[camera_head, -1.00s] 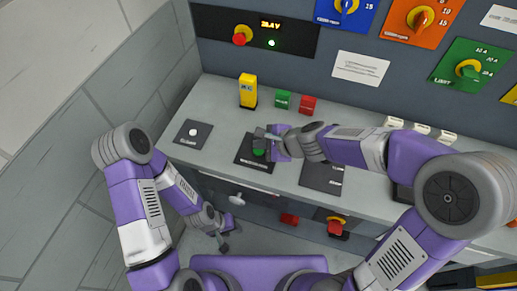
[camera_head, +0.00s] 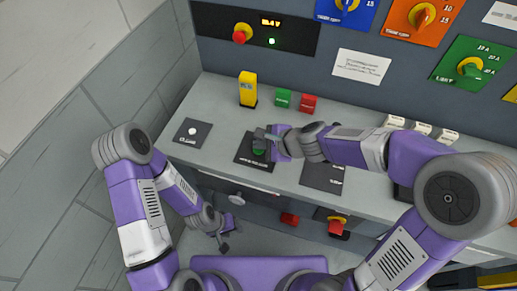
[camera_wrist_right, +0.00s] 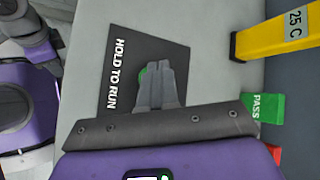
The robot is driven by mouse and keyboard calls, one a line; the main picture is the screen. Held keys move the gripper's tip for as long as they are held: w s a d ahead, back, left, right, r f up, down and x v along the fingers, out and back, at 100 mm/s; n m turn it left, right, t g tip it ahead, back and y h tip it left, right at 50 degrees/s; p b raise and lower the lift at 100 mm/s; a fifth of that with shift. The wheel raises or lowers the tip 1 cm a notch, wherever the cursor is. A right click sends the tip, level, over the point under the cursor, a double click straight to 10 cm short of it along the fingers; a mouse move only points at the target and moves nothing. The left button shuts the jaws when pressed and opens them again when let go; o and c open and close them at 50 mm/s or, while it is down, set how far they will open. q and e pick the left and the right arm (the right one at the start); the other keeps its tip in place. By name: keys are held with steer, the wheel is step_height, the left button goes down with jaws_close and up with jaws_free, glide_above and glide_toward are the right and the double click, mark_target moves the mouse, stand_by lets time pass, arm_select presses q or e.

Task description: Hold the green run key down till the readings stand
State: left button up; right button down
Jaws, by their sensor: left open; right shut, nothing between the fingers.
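The green run key (camera_head: 259,152) sits on a dark plate (camera_head: 243,160) on the grey bench. In the right wrist view the plate reads "HOLD TO RUN" (camera_wrist_right: 116,75), and only an edge of the green key (camera_wrist_right: 143,73) shows past the fingers. My right gripper (camera_head: 262,136) is shut and empty, its tips over the key; I cannot tell whether they press it. The display (camera_head: 270,22) on the back panel is lit, its characters too small to read surely, with a green lamp (camera_head: 272,41) lit below. My left gripper (camera_head: 224,240) is open, low in front of the bench.
A yellow block (camera_head: 248,90), a green block (camera_head: 283,98) and a red block (camera_head: 308,103) stand behind the key. A plate with a white button (camera_head: 192,131) lies left. A red knob (camera_head: 240,36) and coloured dials are on the panel. A wall stands at left.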

mark_target(261, 151)
steer(key=shift+f+b, duration=0.5)
steer(key=shift+f, duration=0.1)
stand_by(0.7)
stand_by(3.5)
steer(key=shift+r+p, duration=0.95)
steer(key=shift+r, duration=0.1)
step_height(261, 151, up, 5)
steer(key=p, duration=0.5)
stand_by(1.4)
